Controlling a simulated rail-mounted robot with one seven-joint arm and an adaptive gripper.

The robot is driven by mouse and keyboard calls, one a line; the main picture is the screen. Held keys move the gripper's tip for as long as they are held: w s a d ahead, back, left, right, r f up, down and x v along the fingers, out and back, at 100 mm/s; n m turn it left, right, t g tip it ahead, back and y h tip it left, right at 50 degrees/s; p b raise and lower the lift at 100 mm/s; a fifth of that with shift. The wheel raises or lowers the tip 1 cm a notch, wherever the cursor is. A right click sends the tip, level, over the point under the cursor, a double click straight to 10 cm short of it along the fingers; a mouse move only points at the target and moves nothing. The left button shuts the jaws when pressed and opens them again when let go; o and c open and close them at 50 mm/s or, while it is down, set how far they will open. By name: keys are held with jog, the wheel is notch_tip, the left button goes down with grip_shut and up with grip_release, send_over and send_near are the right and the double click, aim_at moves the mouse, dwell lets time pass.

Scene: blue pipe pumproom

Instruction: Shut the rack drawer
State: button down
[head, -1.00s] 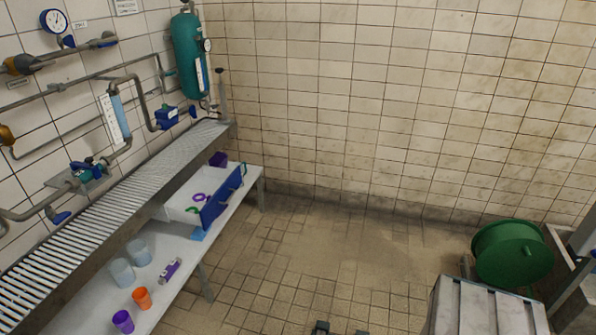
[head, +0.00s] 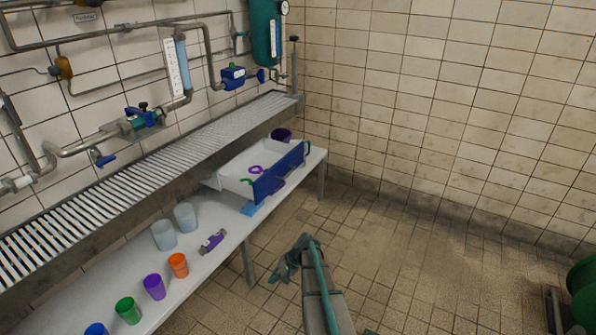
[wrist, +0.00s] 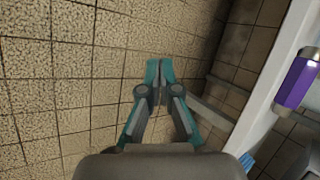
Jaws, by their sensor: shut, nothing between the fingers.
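The rack drawer stands open under the grated rack. Its white tray (head: 234,170) sticks out, and its blue front (head: 279,173) faces the room. A purple ring (head: 256,170) and green pieces lie in or at the drawer. My gripper (head: 278,277) is low over the floor, in front of the bench and apart from the drawer. In the wrist view my gripper (wrist: 159,64) has its fingertips together with nothing between them, above floor tiles. The drawer is not seen in the wrist view.
The white bench (head: 215,262) carries clear cups (head: 164,235), an orange cup (head: 178,265), a purple cup (head: 154,287), a green cup (head: 128,311) and a purple-grey item (head: 212,241), which shows in the wrist view (wrist: 298,78). The grated rack (head: 150,160) overhangs it.

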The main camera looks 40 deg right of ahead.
jog(key=w+d+r+m+t+b, duration=0.1)
jog(key=w+d+r+t+b, duration=0.15)
jog(key=w+d, duration=0.35)
jog(key=w+d+r+m+t+b, duration=0.1)
jog(key=w+d+r+t, duration=0.15)
jog(key=d, duration=0.55)
jog(key=m+t+b, duration=0.2)
jog(key=t+b, duration=0.2)
jog(key=t, duration=0.4)
send_near(288, 156)
jog(key=shift+y, duration=0.3)
jog(key=b+x, duration=0.1)
jog(key=x, duration=0.2)
jog(key=b+x, duration=0.2)
jog(key=x, duration=0.2)
jog(key=shift+w+d+f, duration=0.2)
jog(key=shift+w+a, duration=0.1)
